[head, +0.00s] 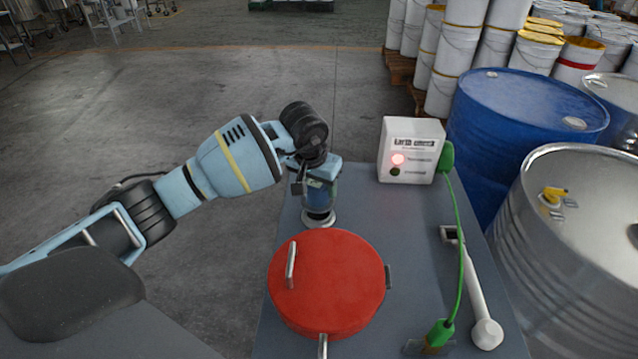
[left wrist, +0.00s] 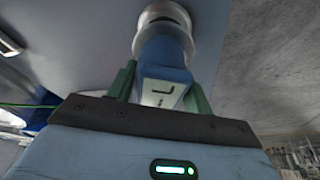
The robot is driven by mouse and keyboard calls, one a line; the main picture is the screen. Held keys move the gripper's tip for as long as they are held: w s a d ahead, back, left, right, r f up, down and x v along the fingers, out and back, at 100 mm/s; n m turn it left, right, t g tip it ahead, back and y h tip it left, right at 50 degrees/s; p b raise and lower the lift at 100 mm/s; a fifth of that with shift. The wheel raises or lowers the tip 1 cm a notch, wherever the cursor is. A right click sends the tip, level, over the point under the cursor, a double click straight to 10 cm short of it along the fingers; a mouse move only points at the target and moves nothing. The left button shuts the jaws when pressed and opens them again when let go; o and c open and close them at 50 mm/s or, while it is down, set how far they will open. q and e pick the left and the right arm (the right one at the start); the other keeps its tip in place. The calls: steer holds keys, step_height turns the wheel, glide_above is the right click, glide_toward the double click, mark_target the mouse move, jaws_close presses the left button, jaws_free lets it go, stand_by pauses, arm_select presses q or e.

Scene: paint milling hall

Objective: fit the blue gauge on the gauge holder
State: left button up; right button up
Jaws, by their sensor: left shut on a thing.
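The blue gauge (head: 317,197) is in my left gripper (head: 319,184), upright over the far left part of the grey table. My left gripper is shut on it, and its green fingers (left wrist: 160,86) flank the blue body (left wrist: 166,52) in the left wrist view. The round metal gauge holder (head: 319,219) is directly below the gauge; it also shows in the left wrist view (left wrist: 164,17). The gauge's lower end meets or overlaps the holder in both views; I cannot tell whether it is fully seated. My right gripper is not in view.
A red round lidded pot (head: 326,283) stands just in front of the holder. A white box (head: 411,151) with a lit red lamp has a green cable (head: 460,250) running down the right side. A white-handled tool (head: 476,290) lies there. Drums (head: 525,110) stand beyond the right edge.

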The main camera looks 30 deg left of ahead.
arm_select(q)
steer(key=shift+f, duration=0.15)
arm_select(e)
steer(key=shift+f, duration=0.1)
arm_select(q)
steer(key=shift+f+b, duration=0.3)
steer(key=shift+f, duration=0.15)
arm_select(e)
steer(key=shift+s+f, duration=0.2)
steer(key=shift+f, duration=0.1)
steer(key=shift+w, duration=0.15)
